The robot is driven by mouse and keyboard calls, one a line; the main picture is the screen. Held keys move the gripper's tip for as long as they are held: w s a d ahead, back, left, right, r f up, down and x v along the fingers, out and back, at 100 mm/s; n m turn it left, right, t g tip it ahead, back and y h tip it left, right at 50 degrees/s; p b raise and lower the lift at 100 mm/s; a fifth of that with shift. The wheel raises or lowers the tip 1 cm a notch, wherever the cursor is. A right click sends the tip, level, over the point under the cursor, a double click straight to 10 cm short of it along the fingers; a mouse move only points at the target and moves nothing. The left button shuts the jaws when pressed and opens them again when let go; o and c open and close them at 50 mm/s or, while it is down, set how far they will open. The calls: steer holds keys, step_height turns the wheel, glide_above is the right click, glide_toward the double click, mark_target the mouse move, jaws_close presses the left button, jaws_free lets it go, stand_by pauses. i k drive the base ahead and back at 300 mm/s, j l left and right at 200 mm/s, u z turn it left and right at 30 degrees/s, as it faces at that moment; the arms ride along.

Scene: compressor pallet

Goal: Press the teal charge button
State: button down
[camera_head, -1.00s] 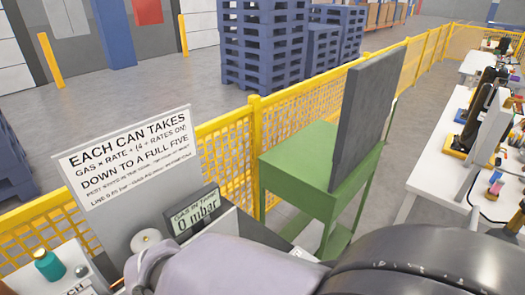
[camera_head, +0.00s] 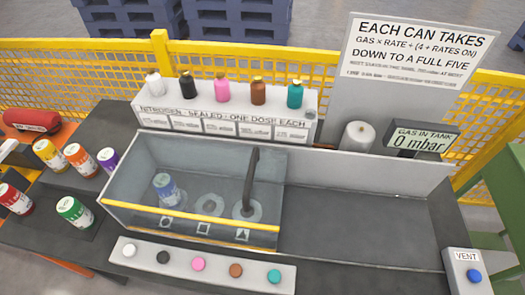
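The teal charge button (camera_head: 274,276) is the rightmost in a row of round buttons on a light grey strip (camera_head: 150,262) at the front of the bench. White, black, pink and brown buttons sit to its left. A teal bottle (camera_head: 295,95) stands at the right end of the nitrogen rack (camera_head: 226,110) behind. The gas display (camera_head: 422,139) reads 0 mbar. My gripper is not in view.
A blue button marked VENT (camera_head: 474,275) is at the far right. Several coloured cans, including a green one (camera_head: 74,211), stand left of the tank. A sign (camera_head: 415,50) stands behind. The dark bench top (camera_head: 355,225) right of the tank is clear.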

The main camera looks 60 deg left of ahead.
mark_target(274, 277)
steer(key=u, duration=2.1)
